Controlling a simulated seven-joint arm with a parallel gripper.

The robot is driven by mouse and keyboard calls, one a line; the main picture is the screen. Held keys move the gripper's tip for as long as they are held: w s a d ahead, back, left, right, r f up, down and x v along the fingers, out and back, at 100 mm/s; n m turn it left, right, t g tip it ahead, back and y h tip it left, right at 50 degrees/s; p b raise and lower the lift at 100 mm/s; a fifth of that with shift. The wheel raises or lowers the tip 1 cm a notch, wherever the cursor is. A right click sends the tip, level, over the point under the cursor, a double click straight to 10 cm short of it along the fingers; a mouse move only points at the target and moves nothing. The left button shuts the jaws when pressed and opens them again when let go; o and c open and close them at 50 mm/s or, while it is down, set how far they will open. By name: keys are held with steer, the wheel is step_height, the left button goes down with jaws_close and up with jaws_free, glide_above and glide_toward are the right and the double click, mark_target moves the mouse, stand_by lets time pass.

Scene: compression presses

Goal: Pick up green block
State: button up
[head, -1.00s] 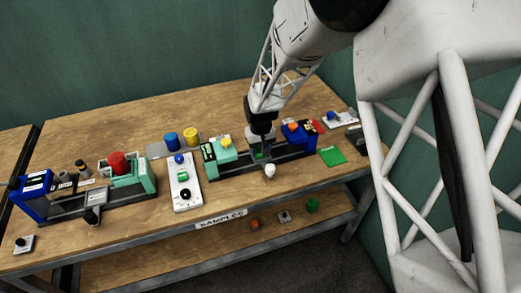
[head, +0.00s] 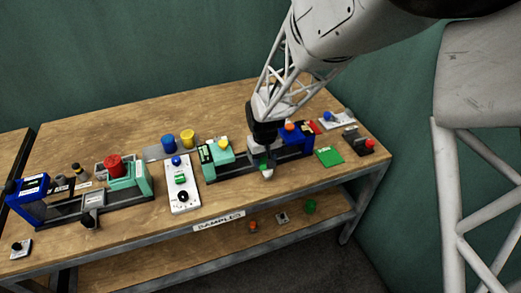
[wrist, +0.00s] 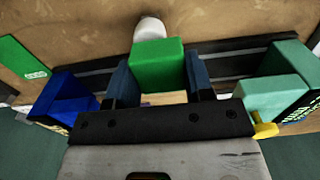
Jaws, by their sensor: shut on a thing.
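The green block (wrist: 158,65) is between the two fingers of my gripper (wrist: 160,82) in the wrist view, and the gripper is shut on it. In the head view my gripper (head: 263,160) is over the right-hand press, between its teal jaw (head: 217,153) and its blue jaw (head: 298,139). A white knob (wrist: 149,28) is just beyond the block in the wrist view. I cannot tell whether the block touches the press.
The teal jaw (wrist: 272,97) and blue jaw (wrist: 66,98) stand close on either side of my fingers. A flat green pad (head: 329,157) lies to the right. A white control panel (head: 182,186) and a second press (head: 127,175) are to the left.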

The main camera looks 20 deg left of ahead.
steer(key=s+d, duration=0.4)
steer(key=s, duration=0.1)
steer(key=shift+s+d+r, duration=0.4)
stand_by(0.5)
steer(key=w+a+r, duration=0.7)
steer(key=w+r, duration=0.1)
steer(key=w, duration=0.3)
steer(key=w+a+r, duration=0.7)
steer(key=w+r, duration=0.1)
steer(key=w, duration=0.4)
steer(key=w+d+f, duration=0.5)
steer(key=w+d, duration=0.4)
steer(key=w+d+f, duration=0.5)
steer(key=w+d, duration=0.4)
steer(key=w+d+f, duration=0.5)
steer(key=w+d, duration=0.4)
steer(key=shift+w, duration=0.1)
